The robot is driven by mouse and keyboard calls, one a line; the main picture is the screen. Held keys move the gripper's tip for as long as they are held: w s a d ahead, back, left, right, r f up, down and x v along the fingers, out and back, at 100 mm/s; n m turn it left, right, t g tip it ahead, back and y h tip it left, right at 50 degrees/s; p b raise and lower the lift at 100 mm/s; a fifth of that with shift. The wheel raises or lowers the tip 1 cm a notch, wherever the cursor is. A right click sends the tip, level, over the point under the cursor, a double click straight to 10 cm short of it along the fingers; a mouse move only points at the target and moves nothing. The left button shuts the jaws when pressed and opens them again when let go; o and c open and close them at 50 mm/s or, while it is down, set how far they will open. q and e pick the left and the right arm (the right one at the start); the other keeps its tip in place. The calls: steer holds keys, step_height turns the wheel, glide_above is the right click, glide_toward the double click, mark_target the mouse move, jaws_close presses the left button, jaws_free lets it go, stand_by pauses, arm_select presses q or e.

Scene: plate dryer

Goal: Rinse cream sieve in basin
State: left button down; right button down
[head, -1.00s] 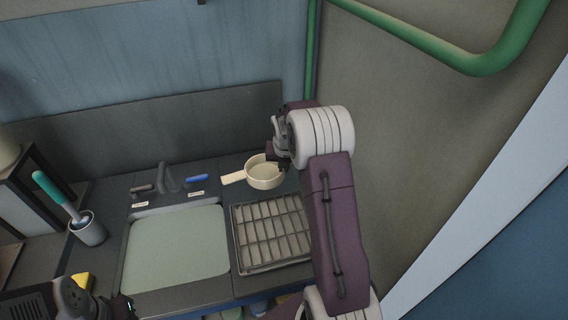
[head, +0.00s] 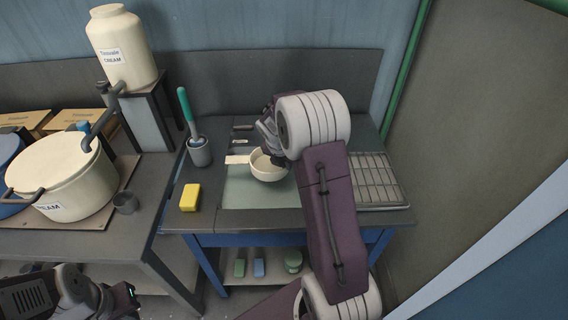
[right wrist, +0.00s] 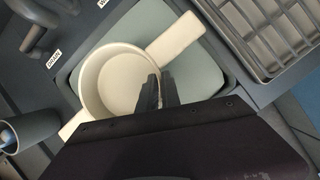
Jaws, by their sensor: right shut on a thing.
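The cream sieve (head: 268,168) is a round pan shape with a flat handle pointing left in the head view. It is over the pale green basin (head: 240,192); I cannot tell how high. My right gripper (head: 270,150) is shut on its rim. In the right wrist view the sieve (right wrist: 105,85) looks empty, its long handle reaching up and right over the basin (right wrist: 205,72). The right gripper (right wrist: 158,92) pinches the near wall there. My left gripper (head: 128,298) is low at the left, its fingers unclear.
A slatted drying rack (head: 375,180) is right of the basin. A yellow sponge (head: 190,197) and a grey cup with a green-handled brush (head: 200,152) stand to its left. A large cream pot (head: 62,178) and labelled jar (head: 124,50) occupy the left table.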

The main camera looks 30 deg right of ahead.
mark_target(285, 173)
step_height(285, 173, down, 6)
steer(key=b, duration=0.6)
steer(key=shift+r, duration=0.25)
steer(key=shift+f+b, duration=2.65)
steer(key=shift+f, duration=1.95)
